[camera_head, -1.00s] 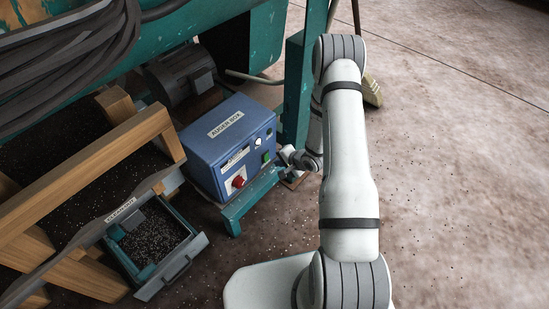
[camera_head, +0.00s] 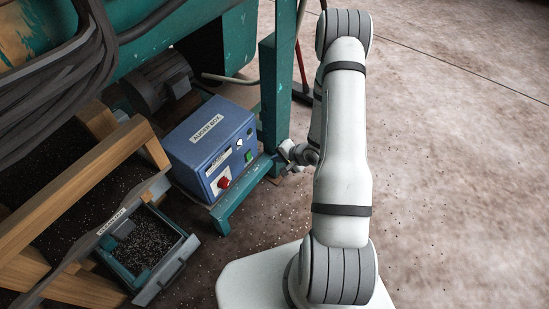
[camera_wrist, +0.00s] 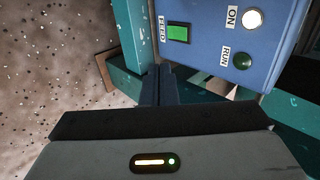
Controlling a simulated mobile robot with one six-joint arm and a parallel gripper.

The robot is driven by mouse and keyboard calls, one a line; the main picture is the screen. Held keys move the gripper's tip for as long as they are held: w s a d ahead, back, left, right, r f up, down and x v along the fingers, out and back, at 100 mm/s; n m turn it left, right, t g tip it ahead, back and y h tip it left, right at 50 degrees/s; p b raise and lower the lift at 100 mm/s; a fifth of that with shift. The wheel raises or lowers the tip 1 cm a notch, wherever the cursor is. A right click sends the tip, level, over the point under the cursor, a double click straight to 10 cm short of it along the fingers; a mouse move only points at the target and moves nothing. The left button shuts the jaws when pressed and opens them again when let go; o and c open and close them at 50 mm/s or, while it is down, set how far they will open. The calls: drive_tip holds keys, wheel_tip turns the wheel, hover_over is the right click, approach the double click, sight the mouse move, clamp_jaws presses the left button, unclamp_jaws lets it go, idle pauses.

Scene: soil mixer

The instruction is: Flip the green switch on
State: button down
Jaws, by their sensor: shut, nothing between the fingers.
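The green switch (camera_wrist: 178,34) is a bright green rectangle beside the label FEED, on the front panel of a blue control box (camera_head: 205,135). In the head view the green switch (camera_head: 248,155) shows small near the panel's right edge. My gripper (camera_wrist: 159,70) is shut and empty, its dark fingertips just below the box's edge in the wrist view, apart from the switch in the picture. In the head view my gripper (camera_head: 285,150) is just right of the box. I cannot tell whether the fingertips touch anything.
The panel also carries a white lit ON lamp (camera_wrist: 252,18), a dark green RUN lamp (camera_wrist: 243,61) and a red knob (camera_head: 224,182). A teal post (camera_head: 275,90) stands close beside my gripper. A drawer of dark grains (camera_head: 150,250) is at lower left. Floor at right is clear.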

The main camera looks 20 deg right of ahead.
drive_tip(key=shift+s+d+f+t+y+p, duration=0.15)
drive_tip(key=shift+s+f+t+y+p, duration=0.1)
drive_tip(key=shift+f+p, duration=0.25)
drive_tip(key=shift+s+d+f+t+y+p, duration=0.15)
drive_tip(key=shift+s+f+t+p, duration=0.15)
drive_tip(key=shift+f+p, duration=0.2)
drive_tip(key=shift+s+d+f+t+y+p, duration=0.15)
drive_tip(key=shift+s+f+t+y+p, duration=0.1)
drive_tip(key=shift+f+p, duration=0.25)
drive_tip(key=shift+w+f, duration=0.1)
drive_tip(key=b, duration=0.4)
approach(250, 159)
wheel_tip(250, 159, down, 4)
drive_tip(key=w+a, duration=0.2)
drive_tip(key=w, duration=0.1)
drive_tip(key=shift+w+a, duration=0.3)
drive_tip(key=shift+w, duration=0.05)
drive_tip(key=shift+w+a+b, duration=0.2)
drive_tip(key=shift+w+b, duration=0.1)
